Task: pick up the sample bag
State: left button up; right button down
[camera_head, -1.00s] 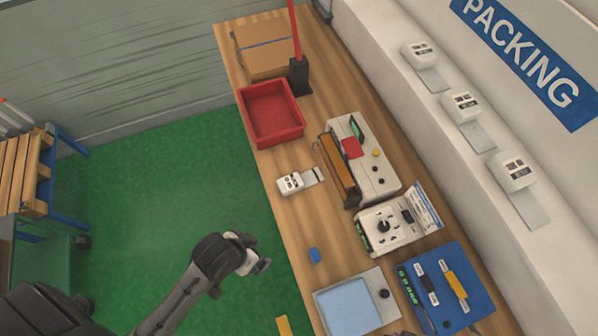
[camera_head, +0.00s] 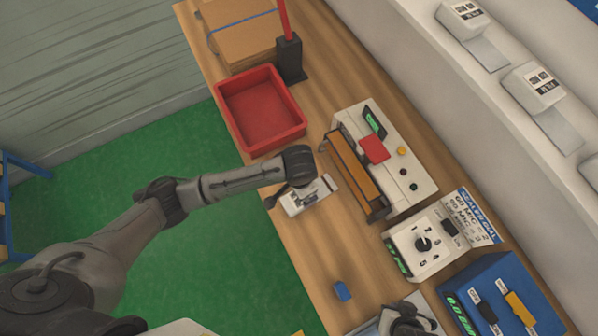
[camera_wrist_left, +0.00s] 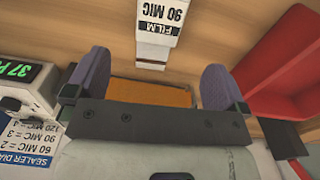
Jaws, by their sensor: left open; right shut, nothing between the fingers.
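The sample bag (camera_head: 310,200) is a small white packet with a printed label, lying near the front edge of the wooden bench. It also shows at the top of the left wrist view (camera_wrist_left: 160,22), its label reading "90 MIC FILM" upside down. My left wrist is over the bag in the head view and partly covers it; most of that gripper is hidden there. In the left wrist view my left gripper (camera_wrist_left: 156,82) is open and empty, with the bag beyond the fingertips. My right gripper (camera_head: 408,322) is partly in view at the bottom edge, shut and empty.
A red tray (camera_head: 230,128) and cardboard box (camera_head: 240,40) stand farther along the bench. The sealer (camera_head: 408,170) with its orange bar is right of the bag. A dial unit (camera_head: 415,248), blue unit (camera_head: 480,275) and small blue block (camera_head: 342,291) are nearer.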

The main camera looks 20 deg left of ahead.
pick_arm(q)
notch_tip(320, 180, down, 12)
jog(key=shift+a+f+b, duration=0.1)
jog(key=shift+f+b, duration=0.15)
jog(key=shift+b, duration=0.3)
jog(key=shift+c, duration=0.3)
jog(key=c, duration=0.9)
